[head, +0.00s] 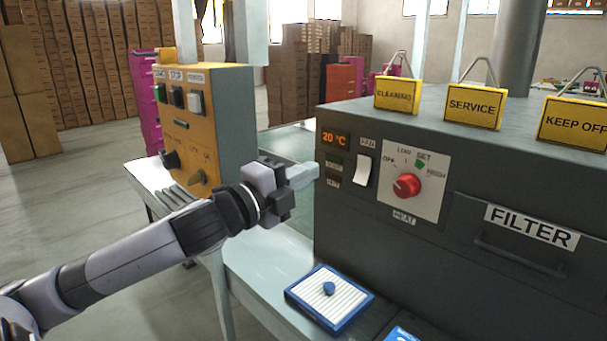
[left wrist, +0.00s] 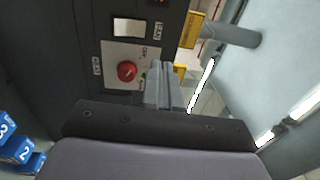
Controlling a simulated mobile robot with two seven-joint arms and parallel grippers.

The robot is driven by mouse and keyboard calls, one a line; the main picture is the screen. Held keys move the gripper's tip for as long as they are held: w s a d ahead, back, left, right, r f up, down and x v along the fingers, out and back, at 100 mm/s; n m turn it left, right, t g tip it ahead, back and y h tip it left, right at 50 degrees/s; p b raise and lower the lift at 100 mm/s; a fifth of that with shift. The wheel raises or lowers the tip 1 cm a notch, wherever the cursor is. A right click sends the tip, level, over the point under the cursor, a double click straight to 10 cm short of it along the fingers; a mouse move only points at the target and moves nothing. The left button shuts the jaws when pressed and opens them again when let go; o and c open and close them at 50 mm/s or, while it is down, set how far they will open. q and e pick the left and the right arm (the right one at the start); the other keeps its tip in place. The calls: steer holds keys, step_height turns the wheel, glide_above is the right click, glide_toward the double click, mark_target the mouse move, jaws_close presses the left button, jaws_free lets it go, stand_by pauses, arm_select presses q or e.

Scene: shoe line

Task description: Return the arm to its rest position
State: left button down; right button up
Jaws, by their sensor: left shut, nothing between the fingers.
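My left arm comes in from the left in the head view. Its gripper (head: 303,174) is shut and empty, in front of the left end of the dark machine (head: 450,160). The fingertips point right, near the machine's small indicator labels and white rocker switch (head: 362,170); whether they touch the face I cannot tell. In the left wrist view the shut fingers (left wrist: 165,85) show beside the red knob (left wrist: 127,71). The red knob (head: 407,185) sits on a white plate in the head view. My right gripper is not in view.
A yellow control box (head: 180,130) stands left of the gripper. A blue-framed filter (head: 329,298) lies on the bench (head: 262,285) below. Yellow signs (head: 473,106) stand on the machine. Boxes are stacked at the back. Open floor lies to the left.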

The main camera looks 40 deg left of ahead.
arm_select(q)
steer(key=shift+f, duration=0.1)
stand_by(0.3)
steer(key=s+d+f+n+g+p, duration=0.1)
steer(key=s+f+n+g+p, duration=0.3)
steer(key=f, duration=0.8)
steer(key=d+f+n+g+b, duration=0.15)
steer(key=f+n, duration=0.35)
steer(key=f, duration=0.7)
steer(key=s+d+f+n+g+p, duration=0.2)
steer(key=s+d+f+n, duration=0.5)
steer(key=s+d+f, duration=0.6)
steer(key=shift+s+d+f+n+g+h+p, duration=0.2)
steer(key=shift+s+f+n+g+h+p, duration=0.1)
steer(key=shift+f+g, duration=0.45)
steer(key=shift+w, duration=0.1)
